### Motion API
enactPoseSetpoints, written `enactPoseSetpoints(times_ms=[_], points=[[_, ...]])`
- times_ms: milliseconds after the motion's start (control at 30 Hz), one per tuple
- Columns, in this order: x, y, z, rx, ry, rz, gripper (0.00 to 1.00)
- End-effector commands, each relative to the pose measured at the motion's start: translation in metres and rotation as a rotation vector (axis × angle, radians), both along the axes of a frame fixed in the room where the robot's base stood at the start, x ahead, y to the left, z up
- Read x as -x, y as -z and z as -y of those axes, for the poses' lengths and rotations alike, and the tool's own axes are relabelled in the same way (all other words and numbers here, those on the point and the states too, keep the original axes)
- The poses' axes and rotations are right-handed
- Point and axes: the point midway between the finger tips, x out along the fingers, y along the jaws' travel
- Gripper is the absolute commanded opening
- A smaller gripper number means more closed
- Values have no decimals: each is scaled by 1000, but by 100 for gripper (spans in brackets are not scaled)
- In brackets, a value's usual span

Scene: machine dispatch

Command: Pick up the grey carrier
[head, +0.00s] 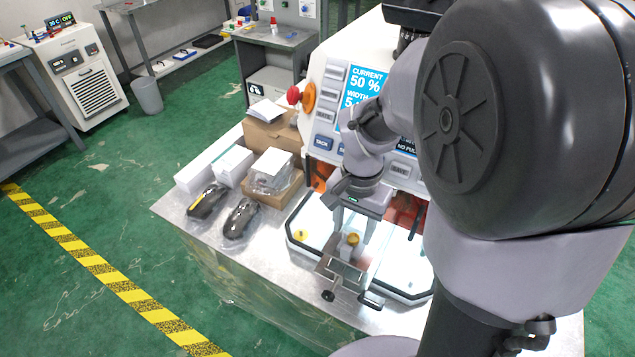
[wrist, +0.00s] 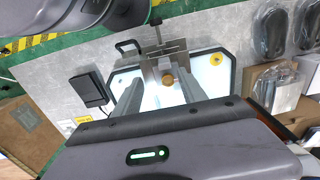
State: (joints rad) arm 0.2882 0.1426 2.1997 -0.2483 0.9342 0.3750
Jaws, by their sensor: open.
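The grey carrier (head: 343,270) is a small metal plate at the front edge of the lit white work bay of the machine. It also shows at the top centre of the wrist view (wrist: 160,55). A round brass knob (wrist: 168,77) stands at its near side. My gripper (head: 356,247) is over the bay, pointing down at the carrier. In the wrist view, the open fingers (wrist: 160,86) are apart, one on each side of the knob in the picture. I cannot tell whether they touch anything. My gripper partly hides the bay in the head view.
Two dark packaged items (head: 240,217), white boxes (head: 232,165) and cardboard boxes (head: 270,135) crowd the bench to the left. The machine panel (head: 345,90) rises behind the bay. A black handle (head: 371,300) and a clamp knob (head: 328,296) sit by the carrier.

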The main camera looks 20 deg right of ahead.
Motion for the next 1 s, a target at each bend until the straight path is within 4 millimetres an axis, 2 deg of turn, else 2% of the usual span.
enactPoseSetpoints(times_ms=[33,100,267,500,767,867,1000], points=[[0,20,0,-2,0,-3,49],[0,36,-1,-1,-1,-2,49],[0,54,-1,-1,-1,1,49],[-1,99,-7,-1,-1,-1,49],[-2,102,-7,0,-1,2,49],[-2,102,-7,0,-1,2,33],[-2,102,-7,0,-1,2,6]])
